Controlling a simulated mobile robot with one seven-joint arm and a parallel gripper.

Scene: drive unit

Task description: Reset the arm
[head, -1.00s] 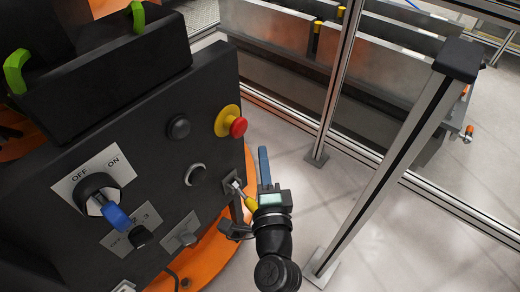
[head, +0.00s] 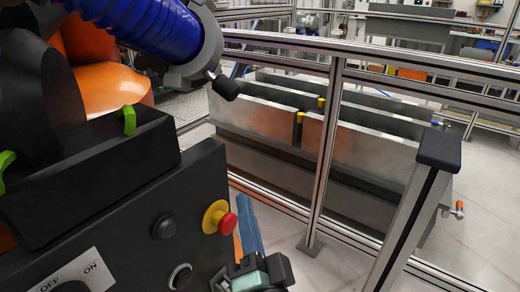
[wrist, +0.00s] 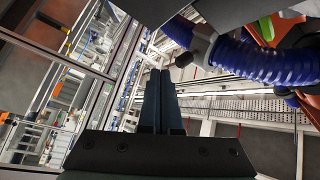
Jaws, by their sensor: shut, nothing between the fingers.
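My gripper (head: 243,200) is at the bottom middle of the head view, just right of the control panel. Its blue-grey fingers point upward, shut and empty, beside the red emergency button (head: 228,223) with its yellow collar, with no clear contact. In the wrist view the shut fingers (wrist: 160,74) stand together in the middle with nothing between them. The black control panel (head: 120,215) fills the lower left. It carries a black round knob (head: 164,227) and an OFF/ON plate (head: 88,275) cut off at the bottom.
A metal-framed fence with a post (head: 326,150) stands right of the panel. A black-capped post (head: 438,150) is nearer on the right. Grey metal bins (head: 355,150) lie behind the fence. A blue ribbed hose (head: 140,22) hangs above the panel, also seen in the wrist view (wrist: 262,62).

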